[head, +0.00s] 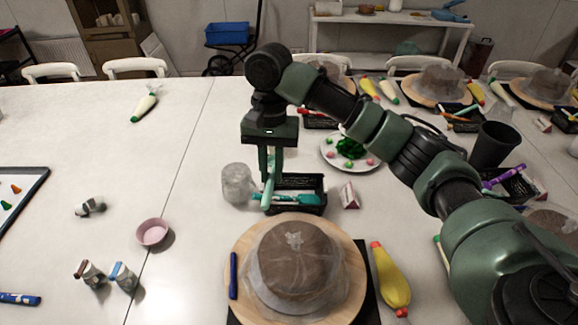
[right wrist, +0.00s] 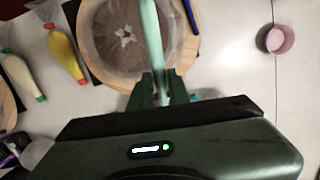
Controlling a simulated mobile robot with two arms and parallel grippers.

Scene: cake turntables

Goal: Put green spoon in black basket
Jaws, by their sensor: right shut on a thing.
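My right gripper (head: 272,183) points down over the left side of a black basket (head: 318,184) in the head view. In the right wrist view the spoon's shaft (right wrist: 150,35) runs up from between the fingers (right wrist: 158,88). A teal utensil (head: 292,199) lies in the basket. My left gripper is not in view.
A clear jar (head: 237,183) stands left of the basket. A brown wrapped cake (head: 292,255) on a wooden turntable (head: 345,290) is in front. A plate (head: 332,158) with green and pink bits is behind.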

